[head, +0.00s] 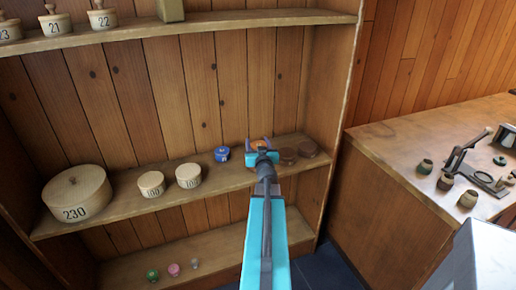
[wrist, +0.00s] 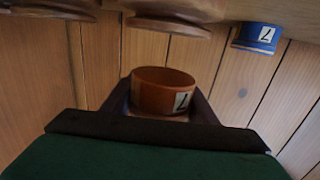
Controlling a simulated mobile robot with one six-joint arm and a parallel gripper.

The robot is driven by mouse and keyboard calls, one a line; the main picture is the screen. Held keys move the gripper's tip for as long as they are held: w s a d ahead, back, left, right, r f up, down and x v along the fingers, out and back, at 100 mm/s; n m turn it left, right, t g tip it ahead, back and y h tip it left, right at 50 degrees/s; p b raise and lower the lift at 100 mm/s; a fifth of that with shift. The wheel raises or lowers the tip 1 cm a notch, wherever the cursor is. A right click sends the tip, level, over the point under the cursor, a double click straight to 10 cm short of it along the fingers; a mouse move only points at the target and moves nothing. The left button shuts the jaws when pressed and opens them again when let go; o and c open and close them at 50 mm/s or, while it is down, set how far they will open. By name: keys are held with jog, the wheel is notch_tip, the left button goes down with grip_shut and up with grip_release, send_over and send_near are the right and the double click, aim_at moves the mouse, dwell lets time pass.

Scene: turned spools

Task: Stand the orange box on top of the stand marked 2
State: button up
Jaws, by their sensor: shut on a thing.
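The orange box (wrist: 160,92) is a small round box with a white label whose mark I cannot read for sure. It sits between the two fingers of my gripper (wrist: 158,103), which is shut on it. In the head view the gripper (head: 258,148) is at the middle shelf, and a little of the orange box (head: 258,144) shows between the fingers. Two low brown round pieces (head: 287,155) (head: 306,148) stand to its right. They may be stands, but no number 2 is readable on either. In the wrist view one such piece (wrist: 165,26) shows above the box, apart from it.
A blue box (head: 222,154) stands left of my gripper on the middle shelf (head: 130,207). Pale lidded boxes, including a large one marked 230 (head: 77,195), are farther left. Small pieces (head: 174,269) lie on the lower shelf. A workbench (head: 400,135) with tools is at right.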

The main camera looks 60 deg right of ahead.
jog(key=shift+w+d, duration=0.15)
jog(key=shift+d, duration=0.2)
jog(key=shift+w+d+f, duration=0.1)
jog(key=shift+w+d, duration=0.1)
jog(key=shift+d, duration=0.15)
jog(key=shift+f+b, duration=0.4)
jog(key=shift+f, duration=1.35)
jog(key=shift+f, duration=0.2)
jog(key=o, duration=1)
jog(key=shift+o, duration=0.2)
jog(key=shift+r, duration=0.1)
